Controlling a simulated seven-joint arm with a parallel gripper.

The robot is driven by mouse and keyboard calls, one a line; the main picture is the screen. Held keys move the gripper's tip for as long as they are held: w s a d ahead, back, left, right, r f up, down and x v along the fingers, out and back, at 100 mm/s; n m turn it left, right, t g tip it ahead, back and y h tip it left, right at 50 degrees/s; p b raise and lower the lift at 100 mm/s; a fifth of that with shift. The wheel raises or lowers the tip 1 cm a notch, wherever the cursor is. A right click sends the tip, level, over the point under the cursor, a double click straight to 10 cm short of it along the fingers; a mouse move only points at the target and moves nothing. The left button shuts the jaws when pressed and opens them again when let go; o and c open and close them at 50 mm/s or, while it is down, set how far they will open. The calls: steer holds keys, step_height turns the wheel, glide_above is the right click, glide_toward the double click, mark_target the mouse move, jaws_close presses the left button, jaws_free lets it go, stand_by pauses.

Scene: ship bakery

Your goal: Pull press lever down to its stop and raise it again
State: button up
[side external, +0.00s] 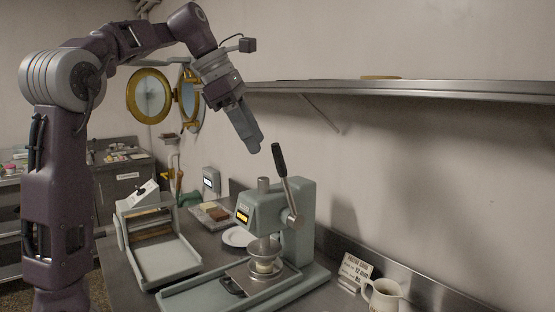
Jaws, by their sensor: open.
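The press (302,214) is grey-green and stands on the steel counter in the side external view. Its lever (285,178) points up and leans slightly left, with a black handle grip (279,159) at the top. A small pale piece (264,267) sits under the round plate of the press. My gripper (254,148) points downward just above and left of the handle grip. It appears apart from the handle and holds nothing that I can see. Its finger gap is hard to make out from this side.
A wall shelf (420,90) runs behind and above the press, right of my gripper. A sheeter-like device (165,262) stands left of the press. A white plate (238,237) lies behind it.

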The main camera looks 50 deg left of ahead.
mark_target(283, 166)
steer(key=w+f+n, duration=0.1)
steer(key=w+n, duration=0.1)
steer(key=w+f+n+y, duration=0.1)
steer(key=w+f+n, duration=0.1)
steer(key=w, duration=0.1)
steer(key=w+a+f+n, duration=0.1)
steer(key=w+f+n, duration=0.1)
steer(key=shift+w+a+f+g+y, duration=0.1)
steer(key=shift+w+f+g+y, duration=0.05)
steer(key=shift+w+g+y, duration=0.15)
steer(key=shift+c, duration=0.4)
jaws_close()
stand_by(0.9)
